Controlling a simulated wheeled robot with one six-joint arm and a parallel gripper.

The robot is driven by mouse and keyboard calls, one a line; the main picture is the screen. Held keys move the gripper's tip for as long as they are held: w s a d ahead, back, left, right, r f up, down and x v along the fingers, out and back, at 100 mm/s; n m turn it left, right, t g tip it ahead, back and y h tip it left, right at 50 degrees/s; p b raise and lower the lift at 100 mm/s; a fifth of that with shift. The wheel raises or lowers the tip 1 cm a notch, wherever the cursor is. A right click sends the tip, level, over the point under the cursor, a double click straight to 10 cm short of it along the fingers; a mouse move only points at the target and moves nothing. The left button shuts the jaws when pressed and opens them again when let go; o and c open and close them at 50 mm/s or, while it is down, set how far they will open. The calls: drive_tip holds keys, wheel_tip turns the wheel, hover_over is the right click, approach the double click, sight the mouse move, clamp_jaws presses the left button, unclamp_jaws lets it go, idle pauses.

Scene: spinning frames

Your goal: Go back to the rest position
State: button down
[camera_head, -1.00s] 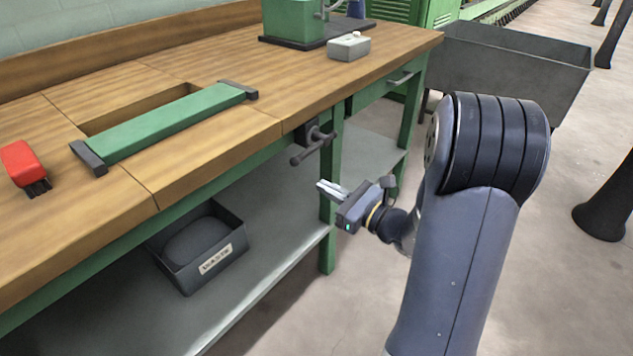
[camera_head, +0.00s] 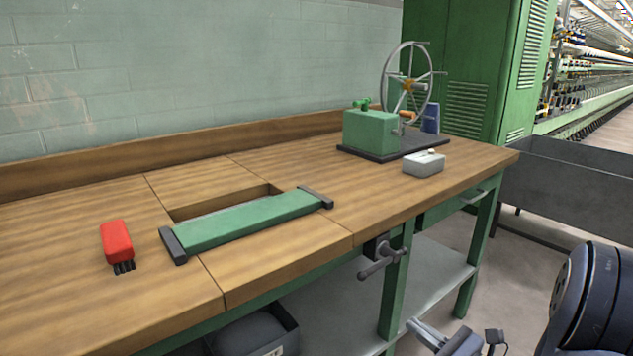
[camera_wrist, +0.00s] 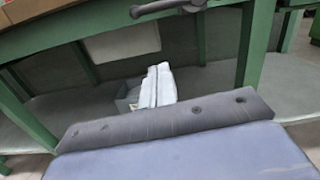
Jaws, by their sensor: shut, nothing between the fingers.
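My gripper (camera_head: 425,335) shows at the bottom edge of the head view, in front of the bench and below the vise handle. In the wrist view its two pale fingers (camera_wrist: 158,86) are together with nothing held between them. It is apart from the bench and touches nothing I can see. Most of my arm is cut off at the lower right of the head view.
The wooden workbench (camera_head: 310,240) carries a red brush (camera_head: 116,242), a green bar (camera_head: 245,220) over a slot, a wheel device (camera_head: 372,132) and a grey box (camera_head: 424,163). A vise handle (camera_head: 378,262) sticks out in front. A grey bin (camera_head: 580,190) stands at right.

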drive_tip(key=w+a+r+p, duration=0.2)
drive_tip(key=w+a+r, duration=0.2)
drive_tip(key=w+a, duration=0.2)
drive_tip(key=shift+w+a+r, duration=0.15)
drive_tip(key=shift+w+r, duration=0.1)
drive_tip(key=shift+w, duration=1)
drive_tip(key=shift+f, duration=0.1)
